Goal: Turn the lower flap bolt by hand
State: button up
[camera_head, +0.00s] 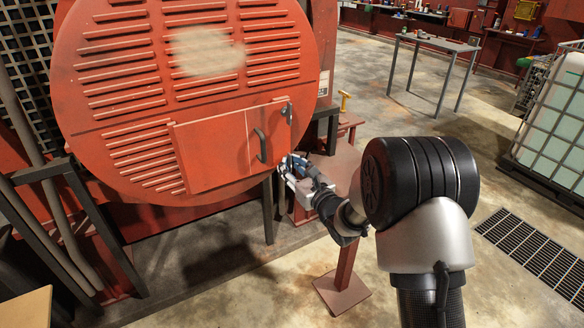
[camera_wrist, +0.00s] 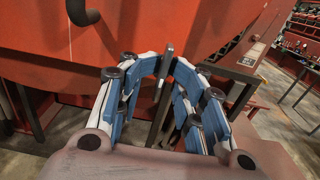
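The red flap (camera_head: 215,150), with a dark curved handle (camera_head: 260,146), is closed on the front of the round red housing. The upper flap bolt (camera_head: 287,112) is a small metal piece at the flap's right edge. My gripper (camera_head: 285,166) is at the flap's lower right corner and hides the lower bolt in the head view. In the wrist view the lower flap bolt (camera_wrist: 166,62) is a narrow grey lever, slightly tilted. The blue-padded fingertips of my gripper (camera_wrist: 167,66) bend inward on both sides of it and appear to close on it.
The round red louvred housing (camera_head: 110,60) fills the upper left. A red post with a square foot (camera_head: 342,295) stands below my gripper. A grey table (camera_head: 435,42) stands at the back, and a caged white tank (camera_head: 555,110) at the right. The floor between is mostly clear.

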jog(key=shift+r, duration=0.2)
jog(key=shift+s+d, duration=0.2)
jog(key=v, duration=1.1)
jog(key=shift+s, duration=0.15)
jog(key=shift+d+f, duration=0.15)
